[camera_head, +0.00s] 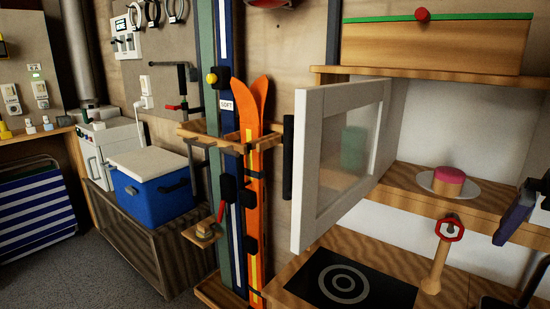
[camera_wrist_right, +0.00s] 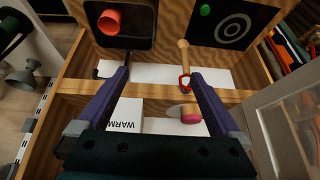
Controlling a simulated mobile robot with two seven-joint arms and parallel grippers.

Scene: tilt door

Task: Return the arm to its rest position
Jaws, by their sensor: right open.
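The tilt door (camera_head: 312,150), a white frame with a glass pane, stands swung open at the left of the cabinet. Its frame also shows at the right edge of the right wrist view (camera_wrist_right: 258,112). My right gripper (camera_wrist_right: 160,72) is open, its purple fingers spread with nothing gripped between them. In the head view only part of the right gripper (camera_head: 518,212) shows, at the right edge, in front of the cabinet and apart from the door. My left gripper is in neither view.
A pink-topped round item (camera_head: 448,181) sits on a plate on the cabinet shelf. A wooden handle with a red ring (camera_head: 438,255) stands below, beside a black target-marked panel (camera_head: 350,284). Orange skis (camera_head: 252,190) and a blue cooler (camera_head: 152,190) are to the left.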

